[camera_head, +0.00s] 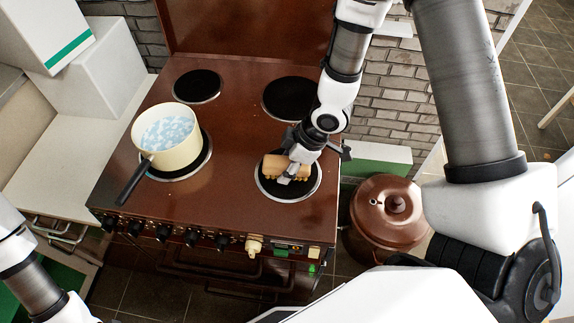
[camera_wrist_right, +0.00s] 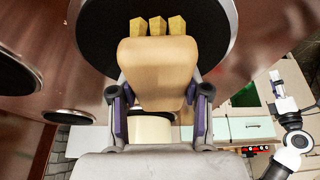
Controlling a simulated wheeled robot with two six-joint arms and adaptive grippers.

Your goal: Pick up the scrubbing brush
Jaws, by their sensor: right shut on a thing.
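The scrubbing brush (camera_head: 287,168) is a tan wooden block over the front right burner of the brown stove. In the right wrist view the brush (camera_wrist_right: 157,65) shows its smooth block, with yellow bristle tufts at its far end. My right gripper (camera_head: 290,173) reaches down from above and is shut on the brush. In the wrist view its two fingers (camera_wrist_right: 158,112) hold the block from both sides. I cannot tell whether the brush touches the burner. Part of my left arm shows at the lower left, but its gripper is not clearly visible.
A cream pot (camera_head: 167,140) of bluish water stands on the front left burner, its dark handle pointing toward the front. The rear burners (camera_head: 197,86) are bare. A brown lidded pot (camera_head: 390,212) stands right of the stove. White boxes (camera_head: 95,75) are at the left.

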